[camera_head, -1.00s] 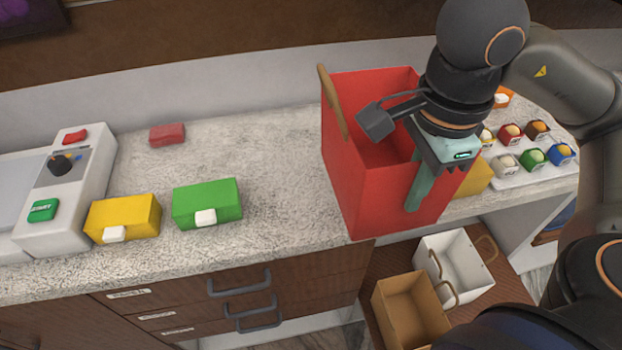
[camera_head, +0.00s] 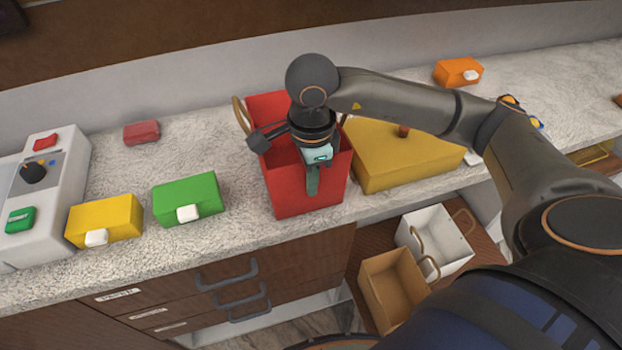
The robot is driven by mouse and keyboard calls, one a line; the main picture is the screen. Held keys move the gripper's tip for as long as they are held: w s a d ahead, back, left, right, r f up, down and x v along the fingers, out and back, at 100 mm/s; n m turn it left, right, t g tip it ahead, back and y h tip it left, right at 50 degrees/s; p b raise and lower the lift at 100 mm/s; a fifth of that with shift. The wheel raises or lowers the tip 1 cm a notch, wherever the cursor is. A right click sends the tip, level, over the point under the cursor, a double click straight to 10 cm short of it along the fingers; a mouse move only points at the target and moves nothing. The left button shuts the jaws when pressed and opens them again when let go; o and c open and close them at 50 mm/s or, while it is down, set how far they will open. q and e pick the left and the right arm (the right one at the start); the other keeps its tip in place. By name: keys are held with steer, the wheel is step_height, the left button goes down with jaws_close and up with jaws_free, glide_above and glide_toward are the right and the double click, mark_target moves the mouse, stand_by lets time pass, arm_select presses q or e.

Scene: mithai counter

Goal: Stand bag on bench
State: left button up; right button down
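The red bag (camera_head: 276,186) is upright over the front part of the speckled bench (camera_head: 243,222), between the green box and the large yellow box. Its base looks at or close to the bench top; I cannot tell if it touches. A tan handle (camera_head: 241,115) shows at its left side. My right gripper (camera_head: 312,188) comes from above at the bag's front right, with a teal finger against the bag. It looks shut on the bag, though the exact grip is partly hidden by the gripper. My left gripper is not in view.
A green box (camera_head: 185,193), a small yellow box (camera_head: 103,216) and a control panel (camera_head: 50,190) stand left. A large yellow box (camera_head: 405,165) is close on the right. White (camera_head: 432,250) and tan (camera_head: 392,285) bags stand below the bench.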

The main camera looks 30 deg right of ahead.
steer(key=shift+f, duration=0.25)
steer(key=shift+f, duration=0.15)
steer(key=c, duration=1.1)
jaws_free()
steer(key=r, duration=1.2)
steer(key=shift+s+r, duration=0.2)
steer(key=shift+a, duration=0.1)
